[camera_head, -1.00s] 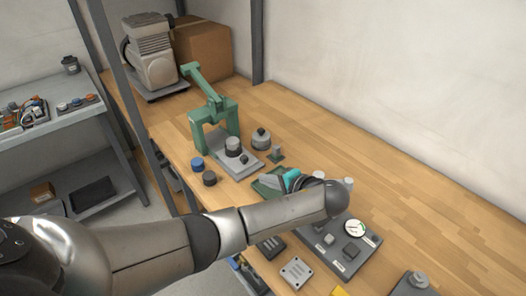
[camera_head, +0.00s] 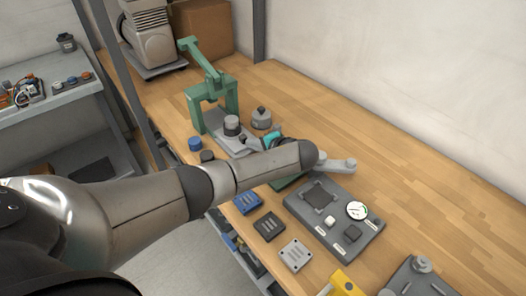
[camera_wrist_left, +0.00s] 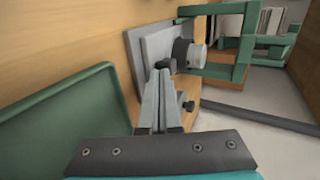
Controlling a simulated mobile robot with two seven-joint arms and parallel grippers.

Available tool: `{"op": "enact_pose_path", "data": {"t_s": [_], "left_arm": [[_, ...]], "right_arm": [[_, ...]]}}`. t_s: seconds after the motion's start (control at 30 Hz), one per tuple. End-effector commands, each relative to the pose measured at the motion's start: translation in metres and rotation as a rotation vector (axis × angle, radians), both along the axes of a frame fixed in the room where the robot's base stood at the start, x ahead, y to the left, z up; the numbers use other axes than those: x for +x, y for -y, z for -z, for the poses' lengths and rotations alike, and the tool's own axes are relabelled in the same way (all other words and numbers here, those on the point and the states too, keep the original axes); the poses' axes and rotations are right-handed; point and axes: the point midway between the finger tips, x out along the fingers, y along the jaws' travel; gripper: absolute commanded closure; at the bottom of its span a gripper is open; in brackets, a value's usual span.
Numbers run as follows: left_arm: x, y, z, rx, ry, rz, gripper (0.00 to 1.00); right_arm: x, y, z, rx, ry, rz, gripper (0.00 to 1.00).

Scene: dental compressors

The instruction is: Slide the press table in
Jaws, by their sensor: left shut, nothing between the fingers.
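The green press (camera_head: 212,96) stands on the wooden bench, with an open arch and a raised lever arm. Its grey press table (camera_head: 222,138), a flat plate carrying a dark-topped grey cylinder (camera_head: 231,126), sticks out in front of the arch. In the left wrist view the press table (camera_wrist_left: 138,42) and press (camera_wrist_left: 243,45) show beyond the fingers. My left gripper (camera_wrist_left: 158,75) is shut and empty, with its fingertips at the near edge of the plate; I cannot tell whether they touch. In the head view my forearm partly hides the gripper and the plate's near end. My right gripper is not in view.
A grey knobbed weight (camera_head: 261,118) stands right of the press table. A blue cap (camera_head: 195,144) and a dark cap (camera_head: 207,156) sit to its left. A green tray (camera_wrist_left: 65,125) lies close to the gripper.

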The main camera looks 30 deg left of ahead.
Motion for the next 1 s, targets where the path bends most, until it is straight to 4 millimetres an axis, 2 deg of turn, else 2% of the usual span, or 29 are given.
{"op": "enact_pose_path", "data": {"t_s": [0.13, 0.57, 0.67, 0.83, 1.0], "left_arm": [[0.004, -0.008, 0.000, 0.000, 0.000, 0.001, 1.00], [0.006, -0.014, 0.000, 0.000, 0.000, -0.001, 1.00], [0.013, -0.032, 0.002, 0.001, 0.000, -0.004, 1.00], [0.032, -0.077, 0.004, 0.002, 0.004, -0.005, 1.00], [0.044, -0.105, 0.003, 0.000, 0.002, -0.002, 1.00]], "right_arm": [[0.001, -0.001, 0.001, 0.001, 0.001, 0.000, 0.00], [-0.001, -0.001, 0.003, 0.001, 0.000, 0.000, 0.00], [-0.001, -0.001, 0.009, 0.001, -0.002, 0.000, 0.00], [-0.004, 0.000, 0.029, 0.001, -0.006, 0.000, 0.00], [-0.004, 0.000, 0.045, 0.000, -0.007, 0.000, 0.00]]}}
